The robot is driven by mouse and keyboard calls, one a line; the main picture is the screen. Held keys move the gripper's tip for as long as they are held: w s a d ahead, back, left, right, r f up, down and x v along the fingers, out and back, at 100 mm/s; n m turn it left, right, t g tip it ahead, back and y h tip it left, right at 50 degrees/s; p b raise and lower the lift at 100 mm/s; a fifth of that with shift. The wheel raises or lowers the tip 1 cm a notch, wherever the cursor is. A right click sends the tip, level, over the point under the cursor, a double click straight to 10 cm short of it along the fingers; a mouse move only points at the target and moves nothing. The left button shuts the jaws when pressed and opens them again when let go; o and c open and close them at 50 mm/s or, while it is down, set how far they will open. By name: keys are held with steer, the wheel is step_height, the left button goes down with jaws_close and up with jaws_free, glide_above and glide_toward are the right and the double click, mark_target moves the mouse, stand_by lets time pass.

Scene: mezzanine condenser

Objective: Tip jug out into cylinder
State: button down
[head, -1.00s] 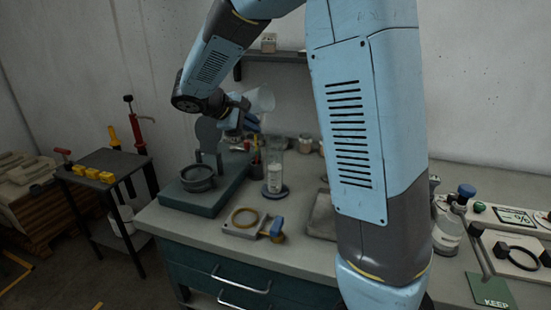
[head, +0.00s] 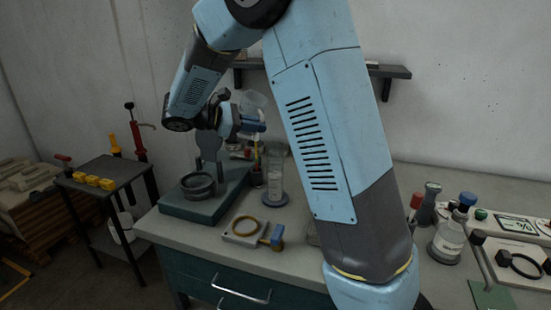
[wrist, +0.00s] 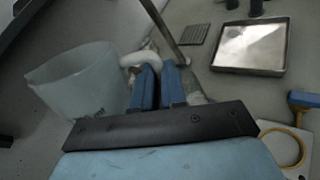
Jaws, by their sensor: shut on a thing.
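The translucent white jug (head: 254,100) is held in the air at the back of the bench. It also fills the left of the wrist view (wrist: 72,82), looking tilted there; its contents cannot be made out. My gripper (head: 258,126) is shut on the jug's handle, with its two blue fingers (wrist: 160,80) close together in the wrist view. The clear cylinder (head: 275,172) stands upright on a round blue base on the bench. In the head view it is below and slightly right of the jug, apart from it. I cannot pick out the cylinder surely in the wrist view.
A grey stand with a dark bowl (head: 197,184) is left of the cylinder. A plate with a yellow ring (head: 243,226) and a blue-handled tool (head: 277,235) lie in front. A metal tray (wrist: 250,46) shows in the wrist view. A bottle (head: 448,238) stands at right.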

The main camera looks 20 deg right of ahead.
mark_target(257, 112)
steer(key=shift+w+a+r+n+g+h+b, duration=0.35)
steer(key=shift+w+r+n+h+b, duration=0.3)
steer(key=shift+r+n+h, duration=0.2)
steer(key=shift+w+a+r+n+g+h+b, duration=0.3)
steer(key=shift+w+r+n+h+b, duration=0.2)
steer(key=shift+r+n+h+b, duration=0.3)
steer(key=shift+f, duration=0.1)
steer(key=shift+s, duration=0.1)
